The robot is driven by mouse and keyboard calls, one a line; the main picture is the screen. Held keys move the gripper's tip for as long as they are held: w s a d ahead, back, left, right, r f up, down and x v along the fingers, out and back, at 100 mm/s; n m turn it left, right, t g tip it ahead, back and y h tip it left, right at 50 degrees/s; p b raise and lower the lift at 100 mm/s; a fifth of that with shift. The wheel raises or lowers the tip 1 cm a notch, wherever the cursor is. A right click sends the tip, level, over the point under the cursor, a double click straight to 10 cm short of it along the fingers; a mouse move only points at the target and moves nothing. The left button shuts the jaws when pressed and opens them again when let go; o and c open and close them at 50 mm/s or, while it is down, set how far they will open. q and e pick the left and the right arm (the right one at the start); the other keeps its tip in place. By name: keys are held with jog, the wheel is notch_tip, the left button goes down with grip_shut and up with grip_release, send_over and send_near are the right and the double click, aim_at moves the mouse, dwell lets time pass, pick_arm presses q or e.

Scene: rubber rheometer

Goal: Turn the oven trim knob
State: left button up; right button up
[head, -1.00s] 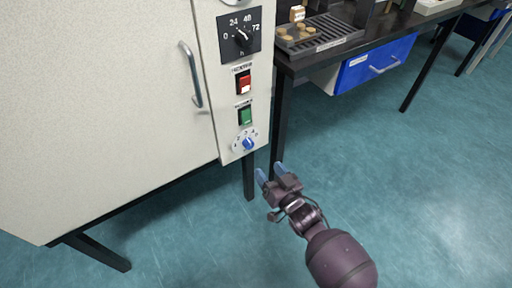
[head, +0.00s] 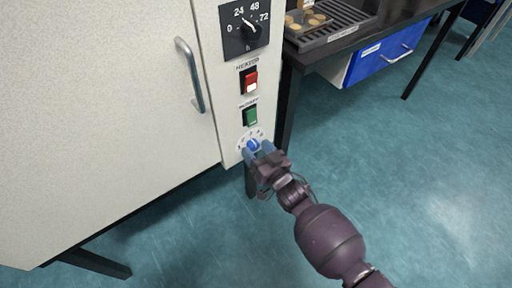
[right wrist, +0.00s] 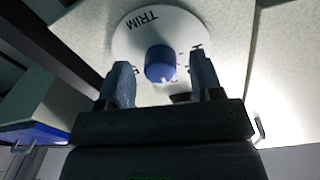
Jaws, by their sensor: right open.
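The blue trim knob (head: 253,145) sits on its white dial at the bottom of the oven's control panel, below the green switch. In the right wrist view the knob (right wrist: 160,63) shows in front of the white dial plate (right wrist: 196,28) marked TRIM. My right gripper (head: 257,149) is open at the knob. In the right wrist view its fingertips (right wrist: 163,78) stand to either side of the knob, with a gap on each side. I cannot tell whether the fingertips reach past the knob's face. My left gripper is not in view.
Above the knob are the green switch (head: 250,116), the red switch (head: 249,81) and the black timer dial (head: 246,30). The oven door handle (head: 190,75) juts out at the left. A dark bench (head: 345,45) with a blue drawer (head: 381,55) stands at the right. The floor in front is clear.

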jog(key=c, duration=0.9)
jog(key=shift+c, duration=0.2)
